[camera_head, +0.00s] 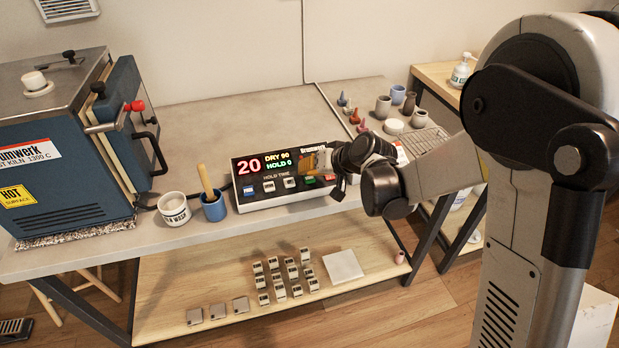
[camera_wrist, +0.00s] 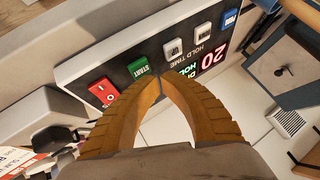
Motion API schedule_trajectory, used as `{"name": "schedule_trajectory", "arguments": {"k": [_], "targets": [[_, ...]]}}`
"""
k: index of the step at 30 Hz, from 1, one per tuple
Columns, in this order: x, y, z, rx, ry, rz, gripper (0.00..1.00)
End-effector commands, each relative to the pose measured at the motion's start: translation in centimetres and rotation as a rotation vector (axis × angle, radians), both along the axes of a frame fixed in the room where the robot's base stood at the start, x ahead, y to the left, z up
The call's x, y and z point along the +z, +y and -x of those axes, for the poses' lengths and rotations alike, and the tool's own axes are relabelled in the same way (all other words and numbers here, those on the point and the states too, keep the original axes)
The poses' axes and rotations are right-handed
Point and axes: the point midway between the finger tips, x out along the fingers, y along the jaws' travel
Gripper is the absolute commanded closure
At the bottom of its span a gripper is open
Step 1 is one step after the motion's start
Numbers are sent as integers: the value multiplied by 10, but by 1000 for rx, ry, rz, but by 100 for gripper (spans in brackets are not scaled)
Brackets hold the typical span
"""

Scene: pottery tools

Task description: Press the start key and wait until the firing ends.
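The kiln controller (camera_head: 241,168) stands on the worktop, its display lit with a red 20, DRY 90 and HOLD 0. Its green START key (camera_wrist: 138,67) shows in the wrist view, just beside my fingertips; it also shows in the head view (camera_head: 309,181). My gripper (camera_wrist: 160,77) is shut and empty, its two tan fingertips together in front of the panel. In the head view my gripper (camera_head: 323,160) covers part of the controller's right side. I cannot tell whether the tips touch the panel. The blue kiln (camera_head: 75,165) stands at the left.
A red key (camera_wrist: 103,92) lies beside START; white keys and a blue key (camera_head: 248,190) lie on its other side. A white pot (camera_head: 174,211) and a blue cup (camera_head: 214,210) stand left of the controller. Cups and small cones stand behind my gripper. The worktop behind the controller is clear.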

Motion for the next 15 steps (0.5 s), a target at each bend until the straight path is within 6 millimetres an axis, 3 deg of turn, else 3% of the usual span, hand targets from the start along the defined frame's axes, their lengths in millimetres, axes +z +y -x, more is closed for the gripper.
{"name": "schedule_trajectory", "arguments": {"k": [15], "targets": [[-8,1,-2,0,0,0,100]]}}
